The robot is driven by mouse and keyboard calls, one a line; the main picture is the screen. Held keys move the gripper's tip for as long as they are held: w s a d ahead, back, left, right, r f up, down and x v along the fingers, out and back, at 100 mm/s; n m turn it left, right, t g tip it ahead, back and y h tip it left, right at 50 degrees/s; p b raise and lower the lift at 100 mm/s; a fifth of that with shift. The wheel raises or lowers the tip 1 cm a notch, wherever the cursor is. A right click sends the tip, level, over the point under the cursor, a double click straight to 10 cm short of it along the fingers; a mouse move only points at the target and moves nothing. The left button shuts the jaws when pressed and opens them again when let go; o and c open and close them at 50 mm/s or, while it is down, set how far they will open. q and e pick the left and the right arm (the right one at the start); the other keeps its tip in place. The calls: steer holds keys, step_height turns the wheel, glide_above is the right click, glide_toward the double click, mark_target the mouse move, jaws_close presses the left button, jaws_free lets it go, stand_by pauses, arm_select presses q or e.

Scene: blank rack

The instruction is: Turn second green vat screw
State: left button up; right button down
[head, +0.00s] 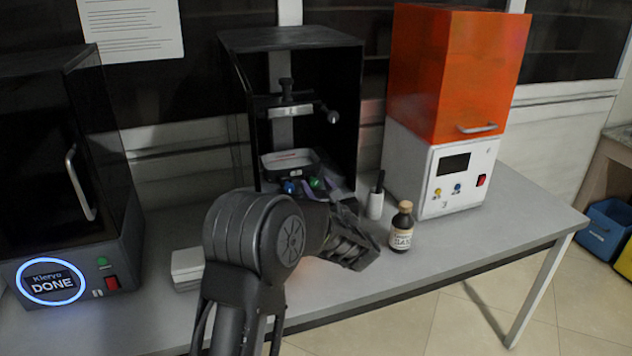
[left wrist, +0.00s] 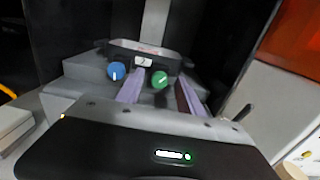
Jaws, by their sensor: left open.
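The green vat screw (head: 315,183) is at the front right of the vat (head: 291,160) in the open black printer. In the left wrist view the green screw (left wrist: 159,80) shows a pale slanted mark. The blue screw (head: 289,187) is to its left; in the left wrist view the blue screw (left wrist: 116,71) has an upright white mark. My left gripper (head: 335,194) is open and empty in front of the printer. In the left wrist view its fingers (left wrist: 160,88) point at the vat, with the green screw between them in the picture; contact cannot be told. My right gripper is out of view.
A brown bottle (head: 402,227) and a small white bottle with a black top (head: 376,197) stand right of my gripper. An orange-topped machine (head: 452,75) is behind them. A white box (head: 187,268) lies left. A dark machine reading DONE (head: 60,190) stands far left.

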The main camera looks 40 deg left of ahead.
arm_select(q)
steer(key=shift+w+a, duration=0.35)
steer(key=shift+a, duration=0.15)
jaws_close()
